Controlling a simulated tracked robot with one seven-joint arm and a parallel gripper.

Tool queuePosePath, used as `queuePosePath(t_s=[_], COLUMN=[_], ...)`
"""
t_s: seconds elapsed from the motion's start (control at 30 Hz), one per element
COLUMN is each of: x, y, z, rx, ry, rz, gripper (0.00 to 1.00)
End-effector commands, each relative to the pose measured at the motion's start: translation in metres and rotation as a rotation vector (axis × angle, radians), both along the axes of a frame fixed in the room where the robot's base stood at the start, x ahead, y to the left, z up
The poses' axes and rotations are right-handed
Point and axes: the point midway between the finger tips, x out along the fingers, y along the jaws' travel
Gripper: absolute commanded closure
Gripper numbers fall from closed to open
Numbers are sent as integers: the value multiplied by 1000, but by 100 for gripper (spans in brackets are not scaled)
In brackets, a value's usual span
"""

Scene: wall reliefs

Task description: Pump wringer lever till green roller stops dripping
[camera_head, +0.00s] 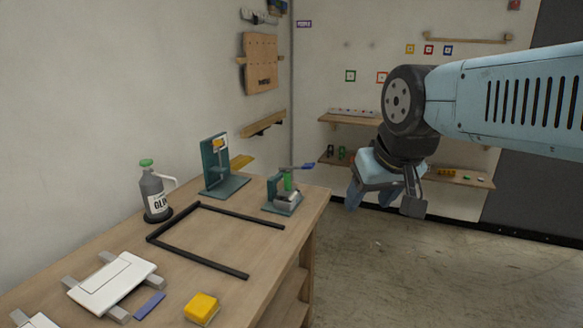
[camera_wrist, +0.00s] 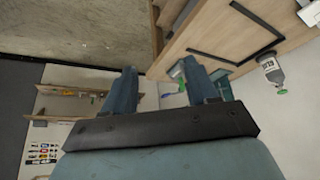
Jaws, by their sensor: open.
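The wringer (camera_head: 283,201) stands on the right end of the wooden table in the head view, a small teal frame with a grey block. Its green roller (camera_head: 288,180) shows upright in the frame. Drips are too small to tell. My gripper (camera_head: 384,200) is open and empty, hanging to the right of the table edge, apart from the wringer. In the wrist view, the blue lever (camera_wrist: 172,93) shows between my open fingers (camera_wrist: 159,78); the right finger hides part of the wringer.
On the table (camera_head: 130,240) are a grey bottle (camera_head: 154,195), a taller teal stand (camera_head: 219,170), a black open frame (camera_head: 195,256), a yellow block (camera_head: 201,308) and a white panel (camera_head: 112,282). Wall shelves (camera_head: 350,119) stand behind. The floor right of the table is clear.

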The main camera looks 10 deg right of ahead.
Motion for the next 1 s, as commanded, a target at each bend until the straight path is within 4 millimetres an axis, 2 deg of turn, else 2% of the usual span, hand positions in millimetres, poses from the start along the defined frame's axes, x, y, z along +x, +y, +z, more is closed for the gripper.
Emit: queuePosePath(t_s=[0.47, 1.0], x=[0, 0], y=[0, 0], z=[0, 0], rx=[0, 0], ry=[0, 0], rz=[0, 0], gripper=[42, 93])
